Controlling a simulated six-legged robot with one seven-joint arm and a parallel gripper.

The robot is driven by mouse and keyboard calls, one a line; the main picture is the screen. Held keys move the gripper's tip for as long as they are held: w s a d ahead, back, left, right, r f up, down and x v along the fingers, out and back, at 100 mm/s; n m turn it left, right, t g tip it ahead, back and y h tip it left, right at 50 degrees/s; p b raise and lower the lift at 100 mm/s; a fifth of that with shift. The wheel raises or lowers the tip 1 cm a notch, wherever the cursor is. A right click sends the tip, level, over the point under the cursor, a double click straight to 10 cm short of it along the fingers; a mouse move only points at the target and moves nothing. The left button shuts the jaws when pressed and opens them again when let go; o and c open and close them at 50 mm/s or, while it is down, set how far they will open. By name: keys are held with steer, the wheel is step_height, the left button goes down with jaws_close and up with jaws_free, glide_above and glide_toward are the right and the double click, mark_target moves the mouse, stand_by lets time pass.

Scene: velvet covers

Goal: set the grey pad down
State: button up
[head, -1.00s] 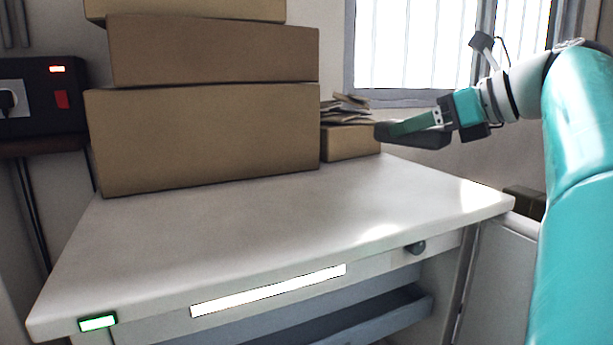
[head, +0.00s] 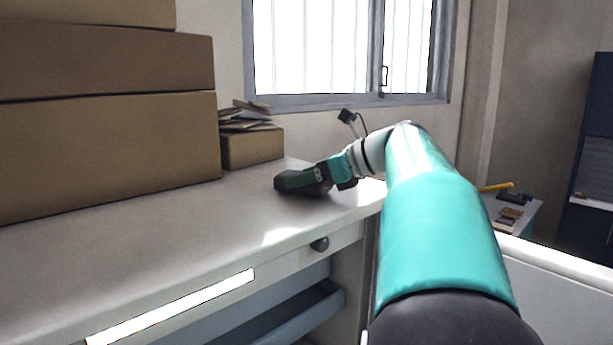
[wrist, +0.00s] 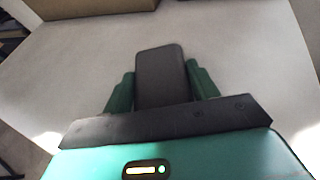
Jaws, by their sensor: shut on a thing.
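The grey pad (wrist: 162,72) is a dark, flat, rounded block. It lies between the two green fingers of my gripper (wrist: 162,88) in the wrist view, and my gripper is shut on it. In the head view my gripper (head: 304,181) holds the pad (head: 292,184) low over the far right part of the white table (head: 150,240). I cannot tell whether the pad touches the table top. Part of the pad is hidden by the fingers and the gripper body.
Large stacked cardboard boxes (head: 110,135) stand at the left. A small box (head: 253,149) with papers on top (head: 245,117) stands at the back near the pad. The table top in front is clear. A side table (head: 515,215) with small items stands at the right.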

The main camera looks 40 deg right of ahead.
steer(key=shift+w, duration=0.1)
steer(key=shift+f, duration=0.15)
steer(key=o, duration=1)
steer(key=shift+f, duration=0.1)
steer(key=shift+s+d+r, duration=0.15)
steer(key=shift+s+r, duration=0.15)
steer(key=shift+r, duration=0.05)
steer(key=v, duration=1.1)
steer(key=shift+s+r, duration=0.15)
steer(key=shift+s, duration=0.05)
